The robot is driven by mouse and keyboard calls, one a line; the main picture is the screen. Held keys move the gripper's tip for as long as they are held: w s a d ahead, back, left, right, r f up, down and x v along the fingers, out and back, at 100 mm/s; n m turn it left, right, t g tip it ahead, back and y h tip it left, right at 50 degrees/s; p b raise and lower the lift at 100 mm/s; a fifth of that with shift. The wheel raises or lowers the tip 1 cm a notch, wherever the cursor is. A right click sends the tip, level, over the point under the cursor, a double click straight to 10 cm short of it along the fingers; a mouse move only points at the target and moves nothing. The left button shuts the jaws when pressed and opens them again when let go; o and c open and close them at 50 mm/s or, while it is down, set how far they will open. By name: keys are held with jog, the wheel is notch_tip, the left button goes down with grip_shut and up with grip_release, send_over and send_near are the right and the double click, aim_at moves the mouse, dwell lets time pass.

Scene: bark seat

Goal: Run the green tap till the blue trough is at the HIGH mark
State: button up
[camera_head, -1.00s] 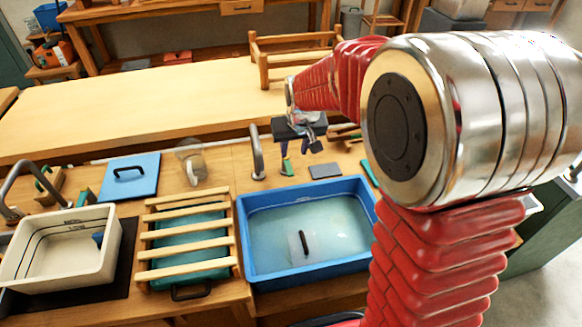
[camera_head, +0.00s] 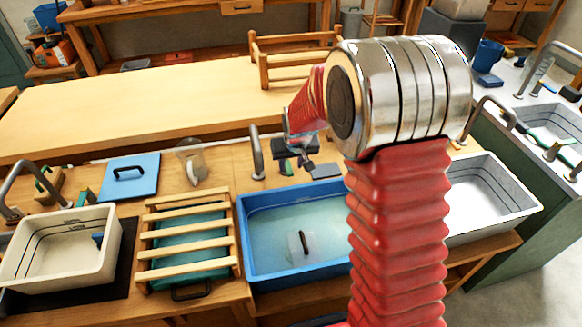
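The blue trough (camera_head: 243,238) stands at the front middle of the bench with pale water in it, its surface below the rim. A pale plate with a dark handle (camera_head: 304,242) is in the water. I cannot make out a HIGH mark; my arm covers the trough's right end. A grey curved spout (camera_head: 257,152) rises behind the trough. A small green piece (camera_head: 286,168), perhaps the tap's handle, is just right of the spout's foot. My gripper (camera_head: 295,160) is over the bench behind the trough, close to the green piece. Its fingers are too small and dark to read.
A slatted rack (camera_head: 188,222) over a teal tray is left of the trough, then a cream basin (camera_head: 102,262).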

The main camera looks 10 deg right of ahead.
aim_at(290, 170)
jog(key=shift+x, duration=1.65)
jog(key=shift+r, duration=0.1)
grip_shut()
